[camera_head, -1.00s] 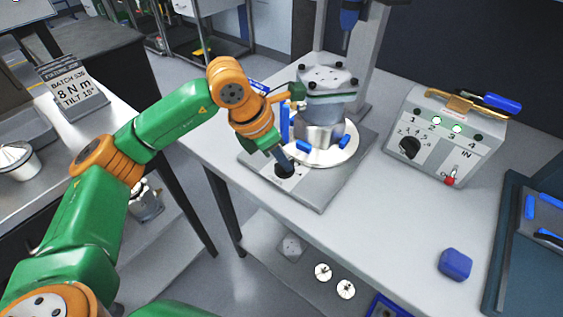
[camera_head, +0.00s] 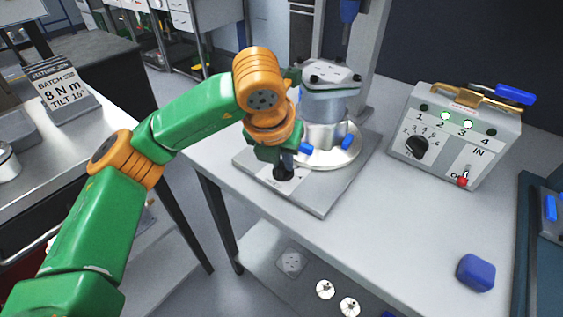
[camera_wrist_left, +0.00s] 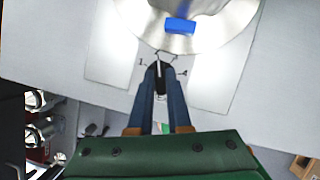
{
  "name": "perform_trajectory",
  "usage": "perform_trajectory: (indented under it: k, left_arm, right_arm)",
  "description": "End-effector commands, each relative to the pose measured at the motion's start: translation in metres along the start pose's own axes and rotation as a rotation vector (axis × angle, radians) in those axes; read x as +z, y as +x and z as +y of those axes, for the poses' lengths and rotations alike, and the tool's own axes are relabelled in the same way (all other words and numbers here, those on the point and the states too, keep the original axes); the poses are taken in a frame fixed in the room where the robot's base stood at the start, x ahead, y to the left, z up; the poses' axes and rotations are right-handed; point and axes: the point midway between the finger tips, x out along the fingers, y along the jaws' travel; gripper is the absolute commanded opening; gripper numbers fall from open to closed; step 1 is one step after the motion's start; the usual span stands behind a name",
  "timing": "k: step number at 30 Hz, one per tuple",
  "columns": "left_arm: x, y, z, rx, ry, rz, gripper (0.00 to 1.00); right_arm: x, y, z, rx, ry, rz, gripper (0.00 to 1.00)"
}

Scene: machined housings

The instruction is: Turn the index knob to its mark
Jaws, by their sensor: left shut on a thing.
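The index knob (camera_head: 284,173) is a small black knob on the grey base plate (camera_head: 320,203) of the fixture. My left gripper (camera_head: 286,162) comes down on it from above, fingers pointing at the plate. In the left wrist view the two dark blue fingers (camera_wrist_left: 160,88) are shut on the knob (camera_wrist_left: 157,72), whose white pointer line faces roughly up toward the round table. Small numbered marks (camera_wrist_left: 162,54) lie around the knob; they are partly hidden and I cannot tell exactly which one the line meets. My right gripper is not in view.
Behind the knob, a round turntable (camera_head: 343,157) with blue clamps carries a grey housing (camera_head: 331,79). A control box (camera_head: 455,138) with its own black dial and red-tipped switch stands at the right. A blue block (camera_head: 476,272) lies front right. The table's middle is clear.

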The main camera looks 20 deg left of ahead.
Motion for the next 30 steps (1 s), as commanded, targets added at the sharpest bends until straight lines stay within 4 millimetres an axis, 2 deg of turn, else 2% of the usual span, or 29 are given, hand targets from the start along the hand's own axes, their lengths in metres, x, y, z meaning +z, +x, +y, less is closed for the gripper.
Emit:
perform_trajectory:
  k: [20,21,24,30]
  left_arm:
    - [0.0003,-0.0004,-0.0003,0.020,-0.050,0.000,0.00]
    - [0.0003,-0.0004,-0.0003,0.020,-0.050,0.000,0.24]
    - [0.0002,-0.0003,-0.0003,0.020,-0.050,0.000,0.46]
    - [0.0001,-0.0002,-0.0003,0.020,-0.050,0.000,0.46]
  right_arm:
    - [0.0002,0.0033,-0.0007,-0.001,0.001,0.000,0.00]
    - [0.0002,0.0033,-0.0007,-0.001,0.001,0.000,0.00]
    - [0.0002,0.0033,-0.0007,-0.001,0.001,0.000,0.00]
    - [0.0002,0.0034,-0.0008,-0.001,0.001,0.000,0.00]
